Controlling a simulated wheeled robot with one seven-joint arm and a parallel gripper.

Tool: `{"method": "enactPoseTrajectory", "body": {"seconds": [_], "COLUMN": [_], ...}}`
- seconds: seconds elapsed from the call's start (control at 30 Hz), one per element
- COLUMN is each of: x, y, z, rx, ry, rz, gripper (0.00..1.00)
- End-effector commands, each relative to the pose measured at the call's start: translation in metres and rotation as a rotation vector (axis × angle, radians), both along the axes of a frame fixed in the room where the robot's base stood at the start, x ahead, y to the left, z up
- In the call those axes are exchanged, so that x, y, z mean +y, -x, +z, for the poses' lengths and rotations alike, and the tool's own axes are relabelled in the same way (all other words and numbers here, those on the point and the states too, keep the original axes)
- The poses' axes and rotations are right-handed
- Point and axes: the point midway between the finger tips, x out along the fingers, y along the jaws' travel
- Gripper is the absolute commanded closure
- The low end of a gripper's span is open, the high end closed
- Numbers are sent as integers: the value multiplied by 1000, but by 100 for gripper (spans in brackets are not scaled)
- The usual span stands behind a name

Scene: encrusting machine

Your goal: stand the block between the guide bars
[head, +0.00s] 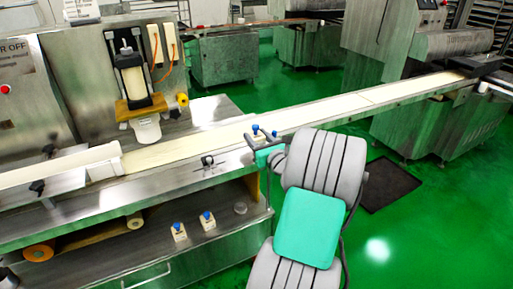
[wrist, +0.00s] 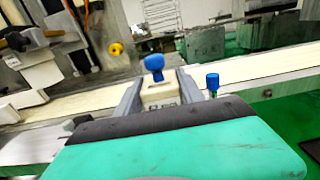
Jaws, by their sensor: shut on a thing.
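My gripper (head: 262,140) is at the near edge of the long cream conveyor belt (head: 310,122). It is shut on a small cream block with a blue knob on top; the block (wrist: 160,94) shows between the two grey fingers in the wrist view, roughly upright. In the head view the gripper partly hides it. A second blue knob (wrist: 212,82) stands just right of the right finger; what it belongs to is hidden. I cannot clearly pick out the guide bars. Whether the block touches anything below is hidden.
Two similar cream blocks with blue knobs, a left one (head: 179,233) and a right one (head: 207,222), stand on the lower shelf. A black clamp knob (head: 207,161) sits on the conveyor's near side. A filling nozzle (head: 145,125) stands behind the belt. The belt to the right looks clear.

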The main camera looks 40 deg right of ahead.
Motion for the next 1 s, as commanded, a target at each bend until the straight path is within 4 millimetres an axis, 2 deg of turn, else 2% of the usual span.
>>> {"method": "enactPoseTrajectory", "body": {"seconds": [0.03,0.13,0.47,0.5,0.77,1.0], "x": [1,1,1,1,1,1], "y": [0,0,1,1,1,1], "z": [-15,-30,-31,-32,-31,-30], "rx": [1,1,1,1,1,1], "ry": [-5,-4,-1,-1,-1,-1], "rz": [0,1,1,1,1,1], "gripper": [98,98,98,54,33,33]}}
